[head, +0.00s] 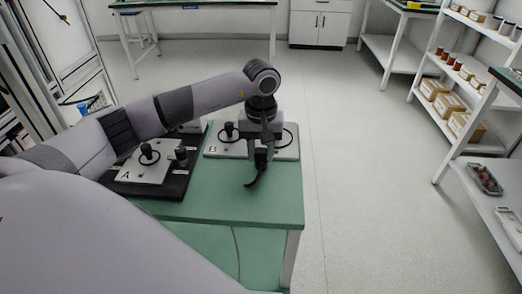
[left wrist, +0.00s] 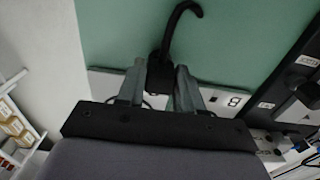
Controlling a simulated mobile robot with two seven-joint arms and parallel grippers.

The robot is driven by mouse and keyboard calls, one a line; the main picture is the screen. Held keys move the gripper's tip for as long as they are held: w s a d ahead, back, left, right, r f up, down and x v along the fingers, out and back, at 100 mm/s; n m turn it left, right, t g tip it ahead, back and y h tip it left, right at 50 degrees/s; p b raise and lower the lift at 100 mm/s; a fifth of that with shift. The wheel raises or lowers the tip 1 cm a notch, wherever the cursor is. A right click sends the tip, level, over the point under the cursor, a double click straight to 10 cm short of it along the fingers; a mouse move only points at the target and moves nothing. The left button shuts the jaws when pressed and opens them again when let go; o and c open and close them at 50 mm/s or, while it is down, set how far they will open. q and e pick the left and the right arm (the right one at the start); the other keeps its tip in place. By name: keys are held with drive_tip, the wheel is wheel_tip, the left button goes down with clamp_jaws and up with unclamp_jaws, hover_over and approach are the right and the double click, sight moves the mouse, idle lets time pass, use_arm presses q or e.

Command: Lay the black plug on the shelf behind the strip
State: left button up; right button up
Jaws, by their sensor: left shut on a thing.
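My left gripper (head: 263,146) points down over the green table and is shut on the black plug (head: 260,157). A short curved black cord hangs from the plug toward the front of the table. In the left wrist view the plug (left wrist: 160,72) sits between the two grey fingers, and its cord hooks upward in the picture. The plug is in front of the white plate marked B (head: 218,151), partly covering it. I cannot tell the plug's height above the table. I cannot clearly make out which thing is the strip. My right gripper is not in view.
The green tabletop (head: 215,195) is bare in front. A white shelf rack (head: 437,123) with boxes stands far right across open floor.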

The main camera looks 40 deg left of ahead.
use_arm(q)
drive_tip(key=shift+f, duration=0.1)
drive_tip(key=o, duration=1)
